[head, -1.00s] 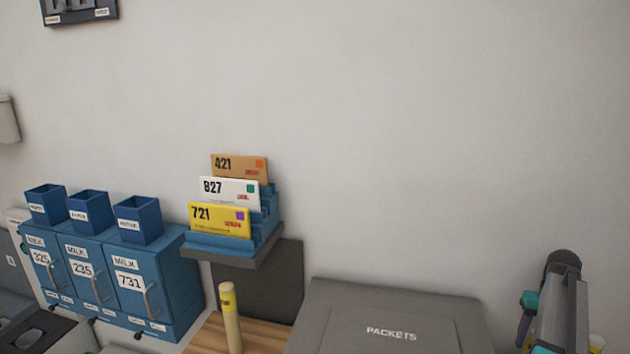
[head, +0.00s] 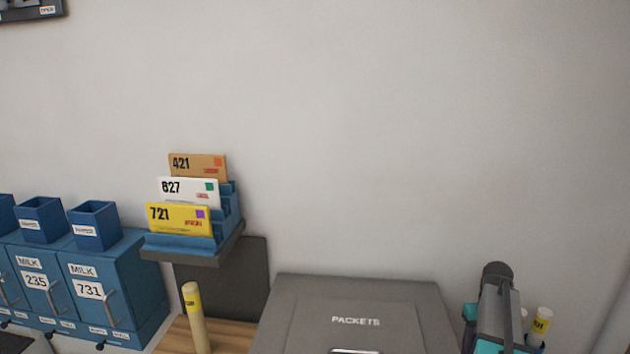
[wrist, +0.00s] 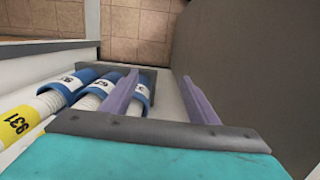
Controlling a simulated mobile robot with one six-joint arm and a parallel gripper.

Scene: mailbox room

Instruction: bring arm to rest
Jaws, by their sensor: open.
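My gripper (wrist: 160,95) shows in the wrist view with its two purple fingers apart and nothing between them. Several pale tubes in blue collars lie to the left of and partly behind the left finger; one (wrist: 22,120) has a yellow label reading 931. In the head view part of my arm (head: 500,315) stands at the lower right, beside the grey PACKETS box (head: 290,300). The gripper's fingers cannot be made out there.
A blue rack (head: 185,243) on a wall shelf holds envelopes 421, 827 and 721. Blue MILK boxes (head: 135,275) stand at left. A yellow-labelled tube (head: 195,325) stands upright left of the PACKETS box, another (head: 541,322) behind my arm.

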